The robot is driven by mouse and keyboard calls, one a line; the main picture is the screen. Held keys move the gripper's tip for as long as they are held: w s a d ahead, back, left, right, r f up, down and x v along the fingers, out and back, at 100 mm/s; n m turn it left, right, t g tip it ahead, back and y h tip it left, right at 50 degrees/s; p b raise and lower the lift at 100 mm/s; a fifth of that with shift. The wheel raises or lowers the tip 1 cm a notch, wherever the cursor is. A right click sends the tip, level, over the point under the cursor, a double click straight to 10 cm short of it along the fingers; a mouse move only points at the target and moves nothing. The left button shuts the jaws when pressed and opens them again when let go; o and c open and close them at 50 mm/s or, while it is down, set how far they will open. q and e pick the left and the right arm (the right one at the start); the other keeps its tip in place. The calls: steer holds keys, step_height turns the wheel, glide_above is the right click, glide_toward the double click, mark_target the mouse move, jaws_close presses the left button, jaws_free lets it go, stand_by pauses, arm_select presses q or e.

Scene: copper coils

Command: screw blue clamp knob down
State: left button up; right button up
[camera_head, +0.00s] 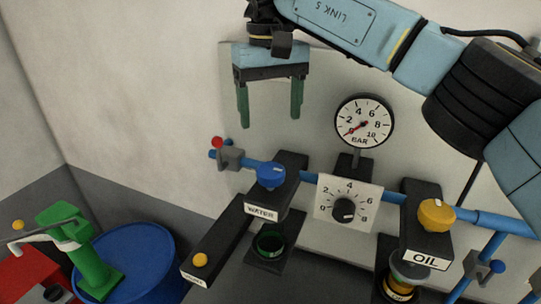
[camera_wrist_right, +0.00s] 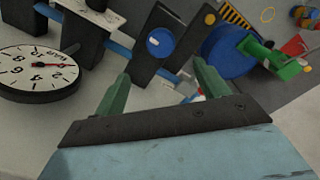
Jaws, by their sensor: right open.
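The blue knob (camera_head: 271,174) sits on top of the black block with the WATER label (camera_head: 261,211), on the blue pipe. It also shows in the right wrist view (camera_wrist_right: 160,42), beyond and between the two fingertips. My right gripper (camera_head: 269,118) hangs above the knob with its green fingers pointing down, apart and empty. Its fingers (camera_wrist_right: 161,70) show open in the right wrist view too, and nothing touches the knob. My left gripper is not in view.
A yellow knob (camera_head: 437,214) sits on the OIL block. A pressure gauge (camera_head: 363,122) and a white dial plate (camera_head: 348,188) stand between the blocks. A small red-tipped valve (camera_head: 218,142) is left of the knob. A blue drum (camera_head: 150,262) and green pump (camera_head: 88,255) stand lower left.

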glide_above(271, 168)
steer(key=f, duration=0.5)
steer(key=shift+s+f, duration=0.2)
steer(key=shift+f, duration=0.2)
step_height(271, 168, down, 5)
steer(key=shift+w+f+p, duration=0.1)
steer(key=shift+p, duration=0.45)
steer(key=shift+f, duration=0.4)
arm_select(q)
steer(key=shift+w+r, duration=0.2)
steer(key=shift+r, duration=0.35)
arm_select(e)
steer(key=shift+c, duration=1.2)
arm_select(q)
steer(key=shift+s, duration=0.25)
arm_select(e)
steer(key=c, duration=0.7)
